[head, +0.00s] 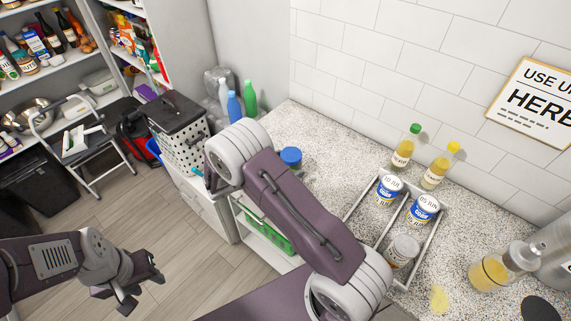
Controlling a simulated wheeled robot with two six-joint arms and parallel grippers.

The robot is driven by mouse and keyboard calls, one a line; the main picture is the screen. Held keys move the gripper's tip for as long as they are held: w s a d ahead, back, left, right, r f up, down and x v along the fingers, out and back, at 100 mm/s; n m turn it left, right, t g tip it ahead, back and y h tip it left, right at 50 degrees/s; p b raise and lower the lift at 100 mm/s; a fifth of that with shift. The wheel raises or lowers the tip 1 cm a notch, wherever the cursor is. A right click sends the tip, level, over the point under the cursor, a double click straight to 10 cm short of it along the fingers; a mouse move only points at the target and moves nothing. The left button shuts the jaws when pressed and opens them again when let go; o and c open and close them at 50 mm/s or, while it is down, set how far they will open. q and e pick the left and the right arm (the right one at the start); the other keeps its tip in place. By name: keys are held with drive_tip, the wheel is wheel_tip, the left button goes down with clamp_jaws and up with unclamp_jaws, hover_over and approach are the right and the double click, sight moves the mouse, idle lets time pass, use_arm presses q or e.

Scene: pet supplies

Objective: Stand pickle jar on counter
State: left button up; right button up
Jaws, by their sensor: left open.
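I cannot tell for sure which thing is the pickle jar. A jar with a blue lid (291,156) stands on the speckled counter (330,160), partly hidden by my right arm. A jar with a grey lid (404,246) stands in a divided tray near two blue-and-white cans. A glass vessel with yellow contents (489,273) is at the right. My left gripper (142,287) is open and empty over the floor at lower left, well away from the counter. My right arm crosses the middle of the view; its gripper does not show.
The divided tray (434,236) holds the cans (388,189). Two yellow bottles (404,150) stand behind it by the tiled wall. A perforated bin (180,145), coloured bottles (249,98) and a step stool (85,150) are at left. Wooden floor is free at lower left.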

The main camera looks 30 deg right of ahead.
drive_tip(key=shift+r, duration=0.35)
drive_tip(key=b+v, duration=0.2)
drive_tip(key=v, duration=0.9)
drive_tip(key=s+f+m+g+y, duration=0.1)
drive_tip(key=s+f+m+y, duration=0.3)
drive_tip(key=s+m+y, duration=0.9)
drive_tip(key=s+m, duration=0.3)
drive_tip(key=m, duration=0.5)
drive_tip(key=shift+f+g, duration=0.2)
drive_tip(key=shift+g, duration=0.2)
